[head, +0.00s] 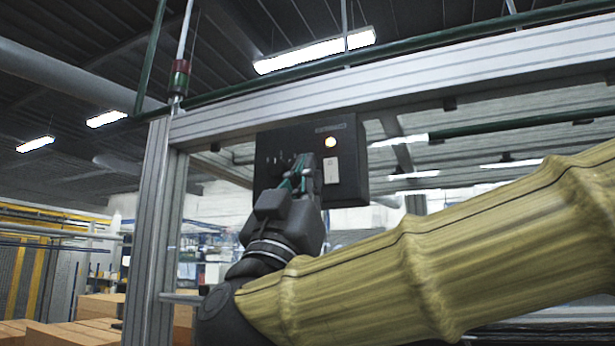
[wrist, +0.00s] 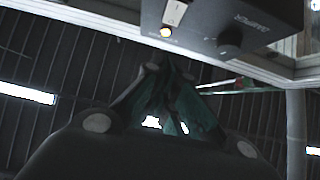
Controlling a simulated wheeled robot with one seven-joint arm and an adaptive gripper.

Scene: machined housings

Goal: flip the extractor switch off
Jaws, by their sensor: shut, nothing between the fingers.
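A black control box (head: 350,190) hangs under the frame's top beam. It shows in the upper right of the wrist view (wrist: 205,38). A pale switch plate (head: 331,170) is on its face, with a lit amber lamp (head: 330,142) above it. The wrist view also shows the plate (wrist: 174,12) and the glowing lamp (wrist: 166,32). The lettering by the lamp is too small to read. My gripper (head: 303,165) is shut and empty in front of the box, left of the plate. Its fingertips (wrist: 166,70) appear apart from the switch.
A dark knob (wrist: 230,40) marked DAMPER is on the box beside the plate; my gripper partly covers the controls at left. A metal post (head: 150,230) stands at left and a beam (head: 400,85) runs overhead. Cardboard boxes (head: 75,335) lie low at left.

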